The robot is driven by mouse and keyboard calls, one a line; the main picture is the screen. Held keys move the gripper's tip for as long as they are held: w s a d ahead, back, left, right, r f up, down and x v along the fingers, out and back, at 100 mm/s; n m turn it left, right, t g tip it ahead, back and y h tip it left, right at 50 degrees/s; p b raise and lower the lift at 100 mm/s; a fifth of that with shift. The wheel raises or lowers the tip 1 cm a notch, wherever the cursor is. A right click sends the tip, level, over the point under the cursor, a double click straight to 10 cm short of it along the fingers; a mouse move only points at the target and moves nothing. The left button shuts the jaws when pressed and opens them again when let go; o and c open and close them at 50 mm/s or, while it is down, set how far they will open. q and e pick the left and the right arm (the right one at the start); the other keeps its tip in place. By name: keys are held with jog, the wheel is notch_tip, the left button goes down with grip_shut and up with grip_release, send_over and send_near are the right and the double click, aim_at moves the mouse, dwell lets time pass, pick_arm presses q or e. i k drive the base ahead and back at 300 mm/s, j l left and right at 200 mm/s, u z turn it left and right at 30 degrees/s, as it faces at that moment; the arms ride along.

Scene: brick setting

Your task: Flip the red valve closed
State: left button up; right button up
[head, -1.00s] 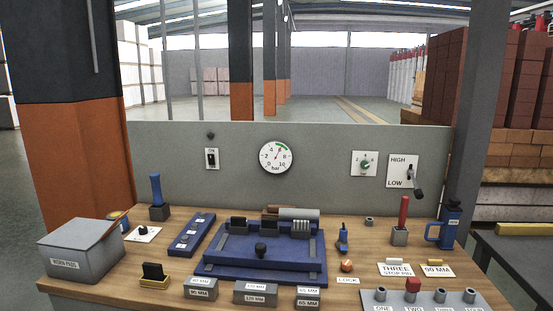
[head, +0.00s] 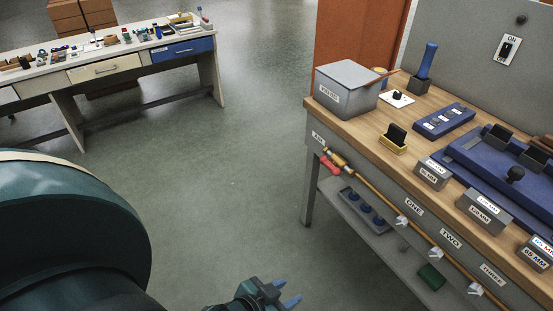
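The red valve (head: 330,166) is a small red handle at the left end of a brass-coloured pipe (head: 376,190) along the front of the workbench. The handle sits just below the pipe, beside a brass fitting; its exact angle to the pipe is hard to tell at this size. My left gripper (head: 287,292) is at the bottom edge, its two blue fingers apart with nothing between them. In the picture it is well below the valve, not touching it. My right gripper is out of view.
The workbench (head: 395,165) carries a grey box (head: 347,88), a yellow-based block (head: 395,139) and a blue fixture (head: 500,175). White fittings (head: 402,221) sit along the pipe. A lower shelf holds a tray (head: 364,212). Open floor lies left, before another table (head: 105,55).

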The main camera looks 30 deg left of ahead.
aim_at(335, 171)
jog(key=u, duration=0.6)
jog(key=i+j+u, duration=0.1)
jog(key=i+u, duration=0.7)
